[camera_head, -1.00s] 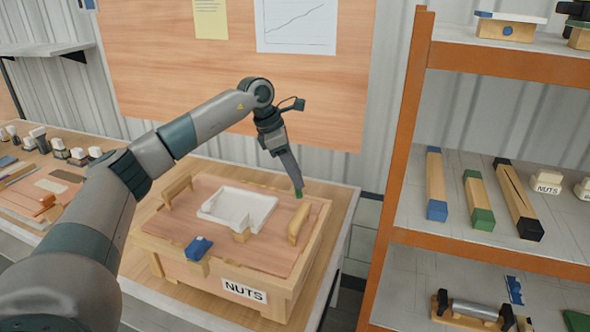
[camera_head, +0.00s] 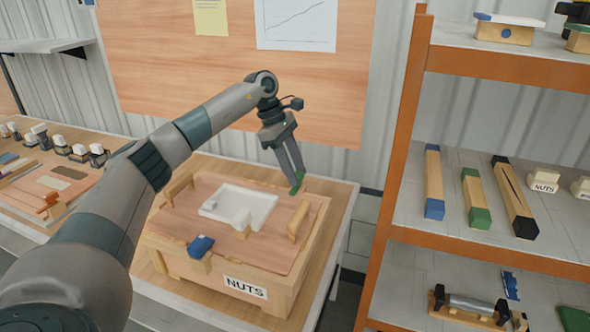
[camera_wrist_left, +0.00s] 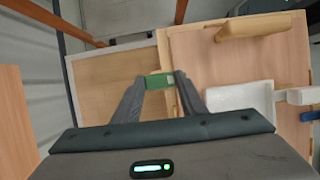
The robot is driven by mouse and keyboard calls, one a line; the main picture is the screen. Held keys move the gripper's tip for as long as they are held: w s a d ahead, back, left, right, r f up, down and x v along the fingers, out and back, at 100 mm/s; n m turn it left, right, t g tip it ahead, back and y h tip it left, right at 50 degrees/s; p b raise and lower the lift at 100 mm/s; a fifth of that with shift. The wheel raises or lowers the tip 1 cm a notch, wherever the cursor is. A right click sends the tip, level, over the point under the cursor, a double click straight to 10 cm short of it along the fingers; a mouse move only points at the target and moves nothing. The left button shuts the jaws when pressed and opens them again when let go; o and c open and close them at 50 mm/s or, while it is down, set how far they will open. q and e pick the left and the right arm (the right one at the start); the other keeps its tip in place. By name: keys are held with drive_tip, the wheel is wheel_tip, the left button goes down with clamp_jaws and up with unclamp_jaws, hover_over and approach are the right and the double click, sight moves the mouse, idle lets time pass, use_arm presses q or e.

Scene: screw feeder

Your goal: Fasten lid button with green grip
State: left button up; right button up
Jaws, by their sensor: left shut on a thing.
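The wooden box marked NUTS (camera_head: 217,281) stands on the bench with its flat lid (camera_head: 178,222) on top. The green grip (camera_head: 298,179) is at the lid's back right corner. My left gripper (camera_head: 296,185) is shut on it from above, and the wrist view shows the green piece (camera_wrist_left: 159,81) between the fingertips beside the lid edge. I cannot tell whether it touches the box. A blue grip (camera_head: 201,245) is on the box's front edge. The lid has two wooden handles (camera_head: 298,221) and a white open-topped part (camera_head: 232,209). My right gripper is not in view.
An orange-framed shelf (camera_head: 392,200) stands to the right, with wooden bars tipped in blue, green and black. Several small parts line the bench (camera_head: 125,149) at the left. A wooden board (camera_head: 175,60) hangs on the wall behind the arm.

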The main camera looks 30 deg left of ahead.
use_arm(q)
drive_tip(key=shift+r, duration=0.1)
drive_tip(key=o, duration=1.1)
drive_tip(key=shift+c, duration=0.2)
drive_tip(key=v, duration=1.7)
drive_tip(key=shift+r+b, duration=0.15)
drive_tip(key=shift+b, duration=0.25)
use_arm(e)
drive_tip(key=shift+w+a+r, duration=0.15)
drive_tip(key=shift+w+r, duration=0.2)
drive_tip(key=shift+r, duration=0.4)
